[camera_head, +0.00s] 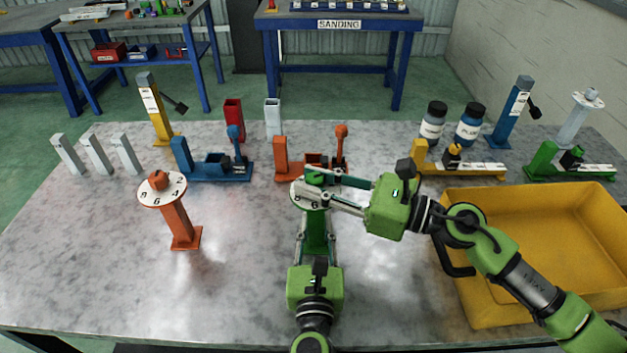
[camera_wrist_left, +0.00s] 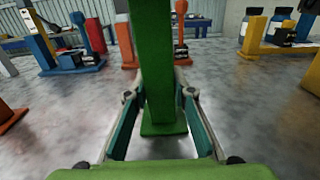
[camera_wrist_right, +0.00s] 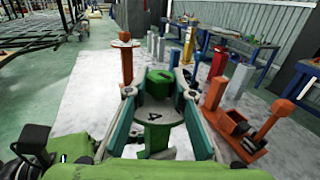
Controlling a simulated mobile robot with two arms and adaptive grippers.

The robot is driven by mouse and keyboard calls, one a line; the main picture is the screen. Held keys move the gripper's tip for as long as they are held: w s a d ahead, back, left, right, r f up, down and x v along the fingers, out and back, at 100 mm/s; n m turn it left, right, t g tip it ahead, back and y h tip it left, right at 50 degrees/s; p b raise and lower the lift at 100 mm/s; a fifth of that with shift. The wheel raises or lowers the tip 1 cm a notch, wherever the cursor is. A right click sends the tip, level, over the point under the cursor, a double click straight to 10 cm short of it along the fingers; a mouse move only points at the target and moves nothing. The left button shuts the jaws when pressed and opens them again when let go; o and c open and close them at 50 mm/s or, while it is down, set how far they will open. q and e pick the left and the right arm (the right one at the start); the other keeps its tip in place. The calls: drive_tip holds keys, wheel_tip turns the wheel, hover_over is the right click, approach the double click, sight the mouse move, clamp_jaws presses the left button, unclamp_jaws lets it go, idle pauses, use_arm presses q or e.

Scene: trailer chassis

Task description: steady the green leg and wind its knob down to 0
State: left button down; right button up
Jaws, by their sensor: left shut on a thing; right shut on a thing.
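The green leg (camera_head: 316,230) stands upright on the table, topped by a white numbered dial. Its green knob (camera_head: 314,177) sits at the dial's centre. In the left wrist view the green post (camera_wrist_left: 160,75) rises between the fingers of my left gripper (camera_head: 316,245), which is shut on it low down. My right gripper (camera_head: 322,188) reaches in from the right at dial height. In the right wrist view its fingers are on both sides of the knob (camera_wrist_right: 160,82), shut on it. A 4 shows on the dial (camera_wrist_right: 158,116) there; the full dial reading is partly hidden by the fingers.
An orange leg (camera_head: 178,222) with a dial stands to the left. Blue (camera_head: 215,170) and orange (camera_head: 285,170) fixtures stand behind the green leg. A yellow bin (camera_head: 480,300) lies right, under my right arm. The front-left table is clear.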

drive_tip(key=shift+r, duration=0.1)
drive_tip(key=o, duration=1.1)
drive_tip(key=shift+c, duration=0.2)
drive_tip(key=shift+o, duration=0.3)
drive_tip(key=shift+d, duration=0.1)
drive_tip(key=v, duration=1.2)
